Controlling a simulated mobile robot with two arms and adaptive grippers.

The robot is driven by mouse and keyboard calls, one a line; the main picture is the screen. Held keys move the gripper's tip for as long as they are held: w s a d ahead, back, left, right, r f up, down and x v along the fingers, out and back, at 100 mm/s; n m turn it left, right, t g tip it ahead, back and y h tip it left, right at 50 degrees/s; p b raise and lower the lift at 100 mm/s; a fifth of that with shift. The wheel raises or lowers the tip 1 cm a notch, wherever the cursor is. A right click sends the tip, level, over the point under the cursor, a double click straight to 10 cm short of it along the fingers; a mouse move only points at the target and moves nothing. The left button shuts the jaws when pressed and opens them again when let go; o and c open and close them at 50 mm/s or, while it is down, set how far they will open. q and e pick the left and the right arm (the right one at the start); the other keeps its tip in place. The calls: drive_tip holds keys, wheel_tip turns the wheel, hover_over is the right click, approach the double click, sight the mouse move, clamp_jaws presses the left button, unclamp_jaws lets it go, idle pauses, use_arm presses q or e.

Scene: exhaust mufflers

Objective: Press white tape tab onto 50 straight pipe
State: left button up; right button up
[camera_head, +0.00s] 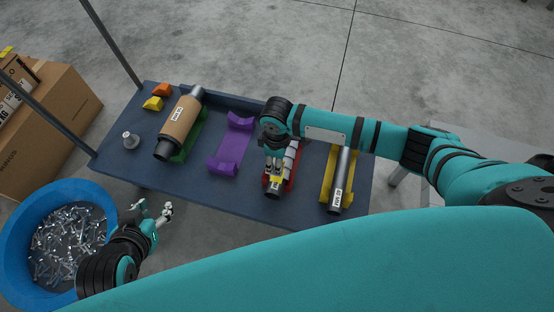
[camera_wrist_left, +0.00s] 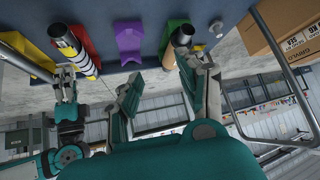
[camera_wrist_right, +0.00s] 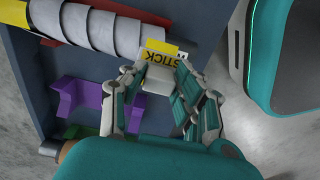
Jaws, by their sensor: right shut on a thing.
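A pipe wrapped in white-grey bands (camera_head: 290,160) lies in a red cradle (camera_head: 293,181) on the table; its wrap fills the top of the right wrist view (camera_wrist_right: 110,30). My right gripper (camera_head: 275,172) is over its near end. It is shut on a white tab (camera_wrist_right: 158,77) beside a yellow label reading "STICK" (camera_wrist_right: 160,54), close against the pipe; I cannot tell whether the tab touches it. A bare metal pipe (camera_head: 342,175) with a white label lies in a yellow cradle (camera_head: 326,181) to the right. My left gripper (camera_head: 153,213) is open and empty, off the table's front edge.
A brown-wrapped muffler (camera_head: 180,123) lies in a green cradle (camera_head: 196,137). A purple cradle (camera_head: 232,142) is empty. Orange and yellow blocks (camera_head: 157,97) and a small metal part (camera_head: 130,141) sit at left. A blue tub (camera_head: 25,210) of metal parts and cardboard boxes (camera_head: 45,125) stand beside the table.

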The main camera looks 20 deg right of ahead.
use_arm(q)
drive_tip(key=s+a+f+g+y+p, duration=0.1)
drive_tip(key=s+a+f+g, duration=0.1)
drive_tip(key=s, duration=0.4)
drive_tip(key=shift+s+f+g, duration=0.2)
drive_tip(key=shift+f+g, duration=0.25)
drive_tip(key=shift+g, duration=0.45)
drive_tip(key=shift+w+r, duration=0.1)
drive_tip(key=shift+w, duration=0.05)
